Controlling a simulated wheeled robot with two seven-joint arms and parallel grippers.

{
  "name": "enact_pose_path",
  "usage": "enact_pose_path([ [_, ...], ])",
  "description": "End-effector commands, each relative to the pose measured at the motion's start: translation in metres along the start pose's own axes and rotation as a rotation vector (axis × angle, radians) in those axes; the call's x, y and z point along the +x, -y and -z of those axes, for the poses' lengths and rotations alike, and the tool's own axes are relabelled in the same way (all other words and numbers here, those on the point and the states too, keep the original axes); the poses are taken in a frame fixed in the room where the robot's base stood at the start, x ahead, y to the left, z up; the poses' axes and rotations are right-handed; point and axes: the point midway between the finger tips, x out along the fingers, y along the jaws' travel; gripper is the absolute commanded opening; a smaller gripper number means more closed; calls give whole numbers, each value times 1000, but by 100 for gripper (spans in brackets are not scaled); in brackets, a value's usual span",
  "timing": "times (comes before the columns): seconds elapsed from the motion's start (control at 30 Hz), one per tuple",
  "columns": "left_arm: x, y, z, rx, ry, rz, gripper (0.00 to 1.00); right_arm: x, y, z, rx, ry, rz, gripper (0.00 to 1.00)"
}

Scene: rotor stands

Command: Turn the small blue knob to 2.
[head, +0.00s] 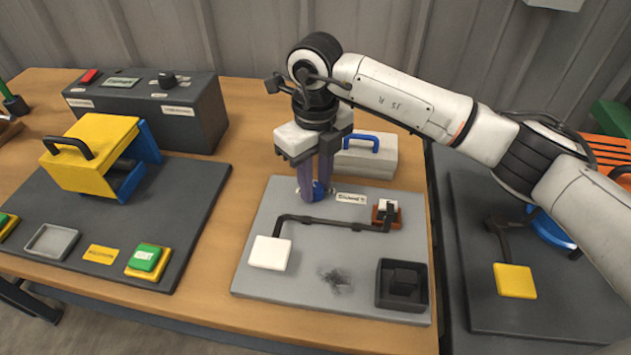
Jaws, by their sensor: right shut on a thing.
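The small blue knob (319,192) sits on the grey panel (265,210) near its back edge. My right gripper (316,190) points straight down over it, with its purple fingers shut on the knob. The fingers hide most of the knob, so its pointer and its setting do not show. A white label (351,198) is just right of the knob; its print is too small to read. My left gripper is not in view.
On the grey panel are a white pad (270,253), a small switch (386,212) and a dark square box (402,286). A white box with a blue handle (366,155) stands behind. A yellow press (95,155) and a dark control box (150,105) stand left.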

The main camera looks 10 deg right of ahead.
Motion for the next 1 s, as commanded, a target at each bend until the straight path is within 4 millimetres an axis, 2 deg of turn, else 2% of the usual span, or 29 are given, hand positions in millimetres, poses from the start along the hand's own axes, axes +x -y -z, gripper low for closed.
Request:
enact_pose_path([
  [0.5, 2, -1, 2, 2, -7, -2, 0, -1, 0, -1, 416, 3, 0, 3],
  [1.0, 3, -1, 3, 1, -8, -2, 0, -1, 0, -1, 550, 4, 0, 3],
])
